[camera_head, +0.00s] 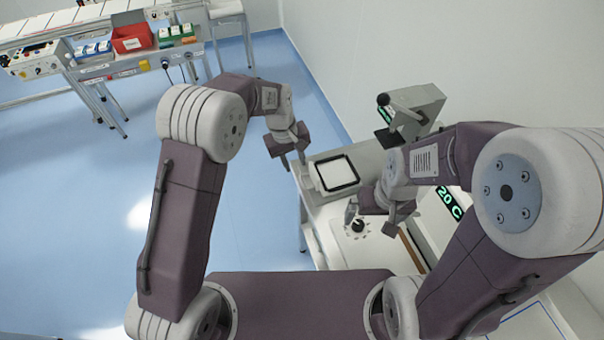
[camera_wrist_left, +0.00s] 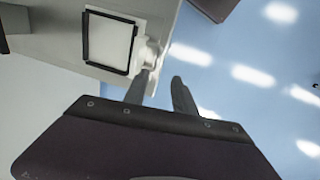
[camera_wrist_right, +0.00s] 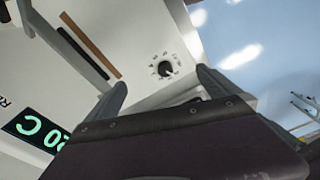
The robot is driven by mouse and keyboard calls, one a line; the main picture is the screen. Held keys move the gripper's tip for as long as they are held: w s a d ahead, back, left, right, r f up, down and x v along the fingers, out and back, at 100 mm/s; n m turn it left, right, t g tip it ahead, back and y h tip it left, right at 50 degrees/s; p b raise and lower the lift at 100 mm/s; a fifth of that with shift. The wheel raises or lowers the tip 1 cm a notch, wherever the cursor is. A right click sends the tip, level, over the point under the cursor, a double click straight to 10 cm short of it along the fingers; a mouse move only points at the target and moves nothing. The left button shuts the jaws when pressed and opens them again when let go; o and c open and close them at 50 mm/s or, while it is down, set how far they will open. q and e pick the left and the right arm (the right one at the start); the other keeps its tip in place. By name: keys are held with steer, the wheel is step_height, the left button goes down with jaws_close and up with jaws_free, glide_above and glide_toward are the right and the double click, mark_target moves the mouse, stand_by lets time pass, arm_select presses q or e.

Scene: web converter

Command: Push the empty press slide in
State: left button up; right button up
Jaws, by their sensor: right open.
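The machine with the green "20 C" display (camera_head: 450,203) stands at the lower right; I take it for the press. Beside its dial knob (camera_head: 358,226) is a slot with a brown edge (camera_head: 413,250), and I cannot tell surely which part is the slide. A white plate in a black frame (camera_head: 335,173) lies on the bench top and shows in the left wrist view (camera_wrist_left: 109,42). My left gripper (camera_head: 293,160) is open and empty, just left of that plate. My right gripper (camera_head: 370,219) is open and empty near the dial. The dial shows in the right wrist view (camera_wrist_right: 165,69).
A grey device with a black ball lever (camera_head: 415,105) stands on the bench behind my right arm, by the wall. Across the room is a bench with a red bin (camera_head: 132,38). The blue floor (camera_head: 80,210) at left is clear.

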mark_target(302, 181)
arm_select(q)
steer(key=f, duration=0.2)
steer(key=d+f+p, duration=0.1)
steer(key=f, duration=0.2)
steer(key=d+f+p, duration=0.1)
steer(key=f, duration=0.2)
steer(key=shift+w+f, duration=0.15)
steer(key=shift+f, duration=0.4)
arm_select(e)
steer(key=shift+s+r, duration=0.15)
steer(key=shift+r, duration=0.45)
steer(key=shift+s+r, duration=0.15)
steer(key=shift+r, duration=0.45)
arm_select(q)
jaws_close()
